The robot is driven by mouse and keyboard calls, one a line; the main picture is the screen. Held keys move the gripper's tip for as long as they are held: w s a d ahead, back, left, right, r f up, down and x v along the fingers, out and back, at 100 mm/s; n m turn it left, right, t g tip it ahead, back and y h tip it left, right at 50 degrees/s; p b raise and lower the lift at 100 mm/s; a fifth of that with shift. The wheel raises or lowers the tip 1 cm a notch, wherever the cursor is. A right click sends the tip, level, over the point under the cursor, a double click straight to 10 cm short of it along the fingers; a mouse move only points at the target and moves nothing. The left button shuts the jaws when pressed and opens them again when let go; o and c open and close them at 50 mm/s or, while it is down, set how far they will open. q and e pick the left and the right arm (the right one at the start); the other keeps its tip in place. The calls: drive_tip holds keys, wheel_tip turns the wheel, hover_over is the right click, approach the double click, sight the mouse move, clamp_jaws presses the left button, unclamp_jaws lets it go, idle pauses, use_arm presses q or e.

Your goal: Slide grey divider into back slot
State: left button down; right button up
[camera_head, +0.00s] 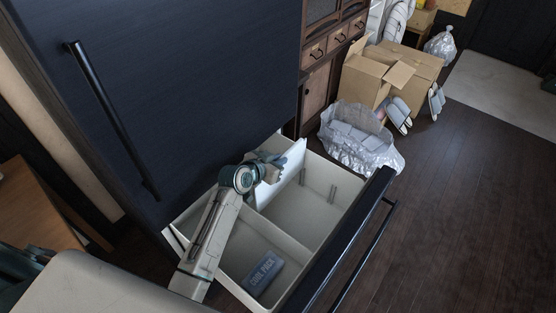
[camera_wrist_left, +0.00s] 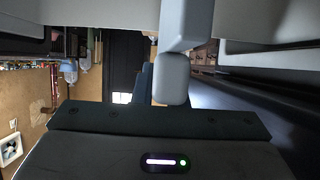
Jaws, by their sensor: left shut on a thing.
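The pale grey divider (camera_head: 287,172) stands upright across the back part of the open drawer (camera_head: 310,232). Its top edge slants up towards the right and sits above the drawer's rim. My left gripper (camera_head: 272,170) is shut on the divider near its left part and hides some of it. A slot with two ribs (camera_head: 332,193) shows on the drawer's right inner wall, in front of the divider. The divider's lower edge and the back slot are hard to make out. In the left wrist view, a gripper finger (camera_wrist_left: 172,80) shows close up. My right gripper is out of view.
The dark fridge door (camera_head: 190,80) rises close behind my left arm. A plastic bag (camera_head: 358,140) and cardboard box (camera_head: 372,80) stand on the floor beyond.

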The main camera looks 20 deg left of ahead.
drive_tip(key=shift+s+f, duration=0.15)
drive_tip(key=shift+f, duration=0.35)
use_arm(q)
drive_tip(key=shift+f+b, duration=0.5)
drive_tip(key=shift+f, duration=0.2)
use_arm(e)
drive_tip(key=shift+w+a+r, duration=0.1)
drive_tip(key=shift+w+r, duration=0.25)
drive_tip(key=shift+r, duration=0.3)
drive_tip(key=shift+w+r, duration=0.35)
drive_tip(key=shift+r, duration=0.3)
